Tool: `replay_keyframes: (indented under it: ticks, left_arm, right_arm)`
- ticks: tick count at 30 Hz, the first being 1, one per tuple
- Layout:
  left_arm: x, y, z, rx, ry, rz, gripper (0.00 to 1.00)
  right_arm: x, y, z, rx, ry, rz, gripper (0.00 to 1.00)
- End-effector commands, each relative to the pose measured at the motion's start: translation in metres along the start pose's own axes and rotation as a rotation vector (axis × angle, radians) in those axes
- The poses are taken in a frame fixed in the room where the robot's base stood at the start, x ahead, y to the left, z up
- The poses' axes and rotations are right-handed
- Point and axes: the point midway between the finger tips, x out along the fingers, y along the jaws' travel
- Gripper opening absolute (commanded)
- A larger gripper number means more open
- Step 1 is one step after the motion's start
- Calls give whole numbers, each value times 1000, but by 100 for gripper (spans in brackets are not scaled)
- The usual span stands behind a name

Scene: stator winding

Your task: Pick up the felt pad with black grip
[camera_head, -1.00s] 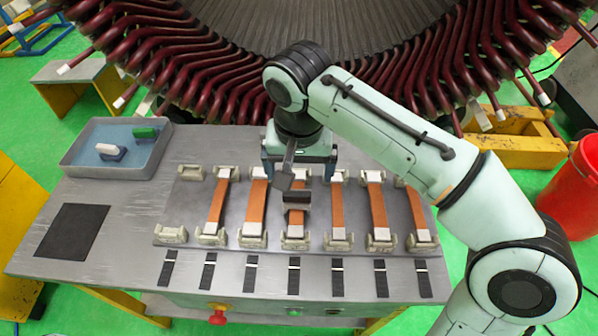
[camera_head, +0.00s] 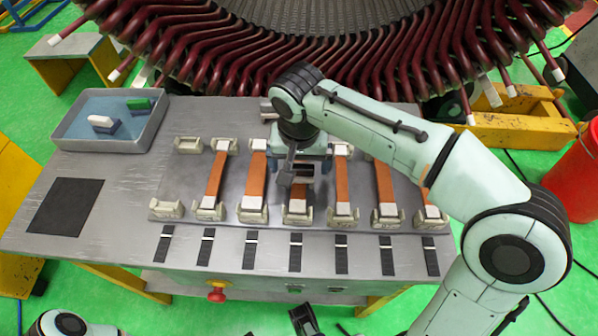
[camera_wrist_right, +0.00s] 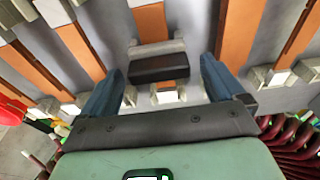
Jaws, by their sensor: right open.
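The felt pad with black grip (camera_wrist_right: 158,66) shows in the right wrist view as a dark block on a grey felt base. It lies across an orange bar in the middle of the rack. In the head view my right gripper and wrist largely cover it. My right gripper (camera_wrist_right: 160,82) is open, with its two blue fingers on either side of the pad and a visible gap to each. Nothing is held. A dark part at the bottom edge of the head view may belong to my left gripper, but its jaws cannot be made out.
Orange bars rest in pale holders on the grey rack (camera_head: 178,182). Several black strips lie along the table's front. A blue-lined tray (camera_head: 75,135) with a white and a green-topped block stands at the left, above a black mat (camera_head: 66,207). The stator (camera_head: 300,60) rises behind.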

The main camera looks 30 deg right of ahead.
Motion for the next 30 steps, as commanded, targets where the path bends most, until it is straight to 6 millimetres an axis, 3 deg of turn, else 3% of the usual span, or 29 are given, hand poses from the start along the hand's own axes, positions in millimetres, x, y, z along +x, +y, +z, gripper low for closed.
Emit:
replay_keyframes:
  ticks: [4,12,13,18,20,21,30]
  left_arm:
    - [5,-1,-3,1,7,2,43]
    - [4,0,-3,1,9,2,43]
    - [5,0,-3,1,9,2,43]
    - [5,0,-3,1,8,2,43]
    - [5,0,-3,1,8,2,43]
    - [5,0,-3,1,8,2,43]
    - [3,0,-2,1,6,1,43]
  right_arm:
    - [19,0,0,0,-1,1,96]
    - [22,0,0,0,0,-1,96]
    - [22,0,0,0,0,-1,92]
    - [22,0,0,0,0,-1,38]
    - [22,0,0,0,1,-1,38]
    - [22,0,0,0,1,-1,33]
    - [16,0,-1,0,2,-2,33]
